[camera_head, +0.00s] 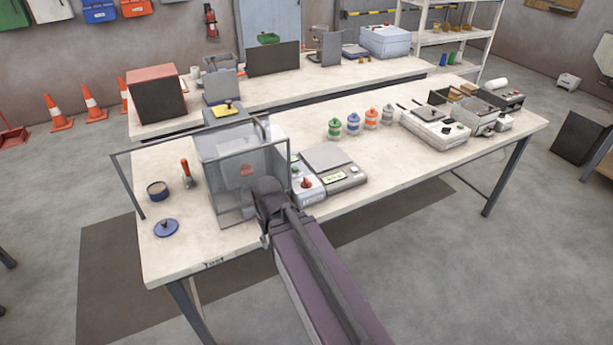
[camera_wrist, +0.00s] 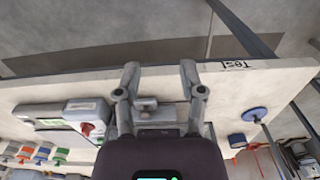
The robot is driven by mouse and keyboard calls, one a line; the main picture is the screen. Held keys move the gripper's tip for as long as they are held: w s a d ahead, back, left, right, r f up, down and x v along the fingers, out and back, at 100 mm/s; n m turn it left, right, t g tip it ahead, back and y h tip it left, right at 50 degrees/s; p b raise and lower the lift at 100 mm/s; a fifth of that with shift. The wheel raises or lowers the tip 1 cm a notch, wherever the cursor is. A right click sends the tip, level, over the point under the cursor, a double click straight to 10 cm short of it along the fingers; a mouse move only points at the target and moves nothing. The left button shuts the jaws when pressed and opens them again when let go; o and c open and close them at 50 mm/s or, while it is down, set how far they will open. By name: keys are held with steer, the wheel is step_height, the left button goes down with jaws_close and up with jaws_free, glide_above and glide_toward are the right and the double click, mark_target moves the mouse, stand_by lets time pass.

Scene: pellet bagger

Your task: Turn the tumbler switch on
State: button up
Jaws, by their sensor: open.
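My gripper (camera_wrist: 160,72) is open in the wrist view, its two fingers spread over the bench edge with nothing held. In the head view its fingers are hidden behind my arm, in front of the clear-fronted pellet bagger (camera_head: 235,185). A small grey fitting (camera_wrist: 147,103) shows between the fingers in the wrist view; I cannot tell whether it is the tumbler switch. A pale control box with a red knob (camera_head: 305,183) stands just right of my arm; the knob also shows in the wrist view (camera_wrist: 87,128). No tumbler switch is clearly made out.
A scale (camera_head: 328,159) and several coloured-lid jars (camera_head: 353,125) stand right of the bagger on the bench (camera_head: 190,262).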

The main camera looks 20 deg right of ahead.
steer(key=m+t+p, duration=0.2)
steer(key=t+p, duration=0.3)
glide_toward(305, 178)
steer(key=w+v, duration=0.1)
steer(key=v, duration=0.3)
steer(key=shift+s+a+r+h, duration=0.2)
steer(key=shift+a+r+h, duration=0.05)
steer(key=shift+a+h, duration=0.15)
steer(key=shift+f, duration=0.1)
steer(key=b+x, duration=0.8)
steer(key=x, duration=0.1)
steer(key=b+x, duration=0.4)
steer(key=shift+s+f+b, duration=0.15)
steer(key=shift+f+b, duration=0.15)
steer(key=shift+f, duration=0.05)
